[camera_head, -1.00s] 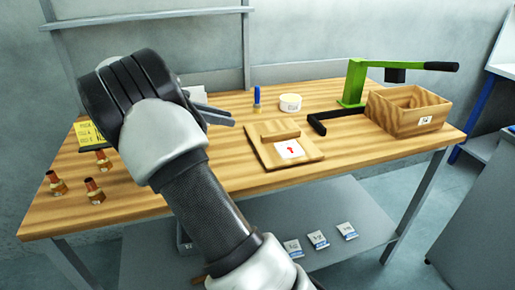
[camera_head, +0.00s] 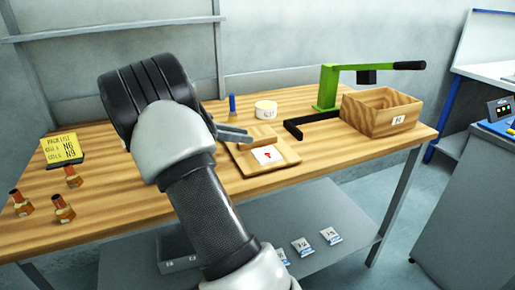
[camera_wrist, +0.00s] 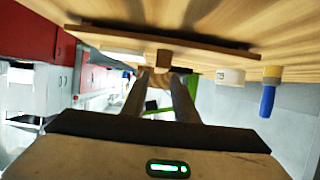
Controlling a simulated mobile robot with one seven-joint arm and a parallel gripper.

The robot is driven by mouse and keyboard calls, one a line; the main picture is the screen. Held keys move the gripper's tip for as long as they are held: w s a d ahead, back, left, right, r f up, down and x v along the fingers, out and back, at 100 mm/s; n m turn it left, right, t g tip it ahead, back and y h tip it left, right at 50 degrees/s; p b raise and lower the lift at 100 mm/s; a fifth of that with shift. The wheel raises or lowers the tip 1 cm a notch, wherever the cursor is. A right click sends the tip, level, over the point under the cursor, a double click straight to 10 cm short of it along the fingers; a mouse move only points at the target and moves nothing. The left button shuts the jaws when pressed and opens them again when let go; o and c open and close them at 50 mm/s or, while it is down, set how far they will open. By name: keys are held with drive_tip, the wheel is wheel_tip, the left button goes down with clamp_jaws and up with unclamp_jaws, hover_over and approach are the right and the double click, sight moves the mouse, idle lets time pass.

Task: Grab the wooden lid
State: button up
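The wooden lid (camera_head: 286,151) lies flat on the workbench, a square board with a block handle (camera_head: 264,136) and a white label with a red arrow. My gripper (camera_head: 236,134) is just left of the handle, low over the lid's left side. In the wrist view, which is upside down, the two fingers of my gripper (camera_wrist: 160,75) are apart with nothing between them. They point towards the handle (camera_wrist: 163,58), which appears just beyond the tips. The lid's board (camera_wrist: 200,46) shows edge-on there. My arm covers part of the bench left of the lid.
An open wooden box (camera_head: 372,120) and a green press with a black lever (camera_head: 328,88) stand right of the lid.

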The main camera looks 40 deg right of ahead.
sight(256, 138)
drive_tip(key=x, duration=0.3)
drive_tip(key=shift+s+d+f, duration=0.1)
drive_tip(key=shift+d+f, duration=0.05)
drive_tip(key=shift+f, duration=0.15)
clamp_jaws()
